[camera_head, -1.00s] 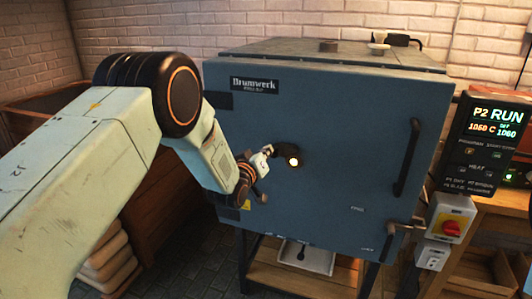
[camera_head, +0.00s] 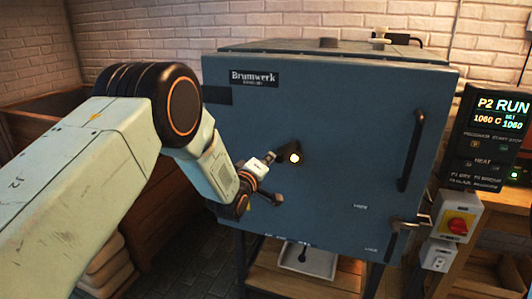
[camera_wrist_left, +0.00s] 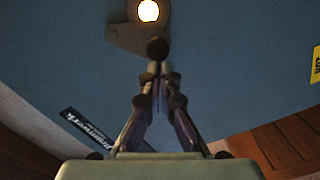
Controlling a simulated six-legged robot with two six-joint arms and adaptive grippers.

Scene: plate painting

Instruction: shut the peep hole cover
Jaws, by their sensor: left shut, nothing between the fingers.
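The blue kiln's peep hole (camera_head: 294,158) glows bright yellow-white and is uncovered. It also shows at the top of the left wrist view (camera_wrist_left: 148,11). The dark peep hole cover (camera_wrist_left: 133,38) is a flat plate beside the glowing hole, with a round dark knob (camera_wrist_left: 157,48) near the fingertips. My left gripper (camera_wrist_left: 154,72) is shut and empty, its tips just short of the knob in the picture; I cannot tell whether they touch. In the head view my left gripper (camera_head: 272,157) is just left of the hole and hides part of the cover. My right gripper is out of view.
The kiln door (camera_head: 340,110) has a long dark handle (camera_head: 411,152) and a latch (camera_head: 408,224) at the right. A control panel (camera_head: 495,137) and a switch box (camera_head: 456,221) stand right of it. A small tray (camera_head: 308,262) lies below the kiln.

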